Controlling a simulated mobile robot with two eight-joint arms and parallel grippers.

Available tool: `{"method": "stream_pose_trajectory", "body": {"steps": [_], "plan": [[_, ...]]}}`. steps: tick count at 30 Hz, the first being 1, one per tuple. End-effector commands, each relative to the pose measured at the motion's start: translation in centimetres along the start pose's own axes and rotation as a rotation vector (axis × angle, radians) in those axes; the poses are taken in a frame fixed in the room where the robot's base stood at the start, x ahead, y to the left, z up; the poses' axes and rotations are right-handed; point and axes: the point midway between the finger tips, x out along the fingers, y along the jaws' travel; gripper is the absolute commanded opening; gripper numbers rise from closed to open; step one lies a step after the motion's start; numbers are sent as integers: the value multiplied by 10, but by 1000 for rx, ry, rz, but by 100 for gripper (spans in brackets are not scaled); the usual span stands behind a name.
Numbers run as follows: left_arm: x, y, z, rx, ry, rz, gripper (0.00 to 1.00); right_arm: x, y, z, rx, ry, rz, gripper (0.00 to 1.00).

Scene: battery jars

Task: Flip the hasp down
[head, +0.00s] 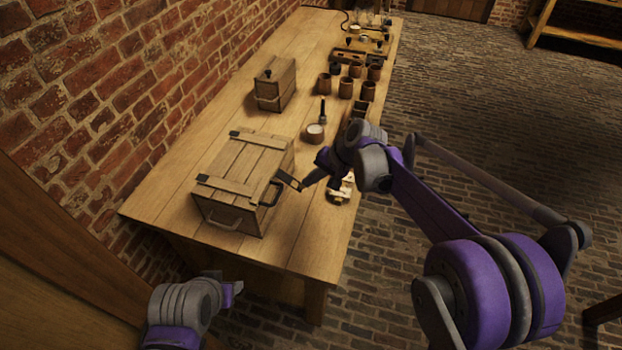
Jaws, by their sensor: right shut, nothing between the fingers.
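A wooden chest (246,165) with a planked lid, shut, stands near the front of the workbench. A dark plate that looks like the hasp (288,180) sticks outward from the lid's right edge, raised off the chest's side. My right gripper (305,184) is shut and empty, with its tip right beside the outer end of the plate. I cannot tell whether they touch. A dark curved fitting (271,194) shows on the chest's right side below. My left gripper (235,290) is low, off the bench's front edge; its fingers are too small to read.
The wooden workbench (180,205) runs away from me along a brick wall. A smaller wooden box (275,84), a white-topped jar (315,133) and several brown jars (346,88) stand farther back. A pale item (341,190) lies by the right edge, under my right arm.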

Motion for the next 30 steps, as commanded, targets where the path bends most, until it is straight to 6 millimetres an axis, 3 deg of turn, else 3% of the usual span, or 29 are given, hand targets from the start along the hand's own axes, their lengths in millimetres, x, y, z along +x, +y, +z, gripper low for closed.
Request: {"method": "stream_pose_trajectory", "body": {"steps": [11, 21, 30], "plan": [[30, 0, 29, 0, -23, 0, 50, 21, 16, 0, 5, 0, -187, 0], [74, 0, 63, 0, -44, 0, 50, 51, 25, 0, 3, 0, -505, 0], [104, 0, 82, 0, -55, 0, 50, 74, 23, 0, 1, -1, -770, 0]]}}
